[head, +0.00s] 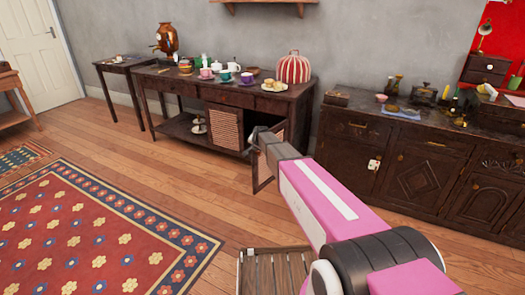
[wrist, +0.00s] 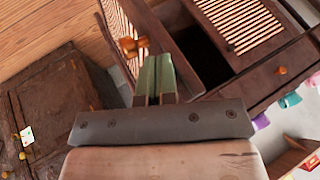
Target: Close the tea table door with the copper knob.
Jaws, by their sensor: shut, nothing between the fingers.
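The tea table (head: 192,92) is dark wood and stands against the wall in the head view. Its right door (head: 264,168) stands open, swung out toward me, partly hidden by my arm. In the wrist view this slatted door (wrist: 165,28) is at the top, with a dark opening beside it. The copper knob (wrist: 131,46) is on the door, just beyond my fingertips. My gripper (wrist: 154,60) is shut and empty, its green fingers together close to the knob; I cannot tell whether they touch. In the head view the fingertips are not clear.
A slatted door (head: 223,127) left of the opening looks shut. Cups and a striped cosy (head: 292,68) stand on the tea table. A dark carved cabinet (head: 410,165) is close on the right. A slatted wooden seat (head: 270,270) is below my arm.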

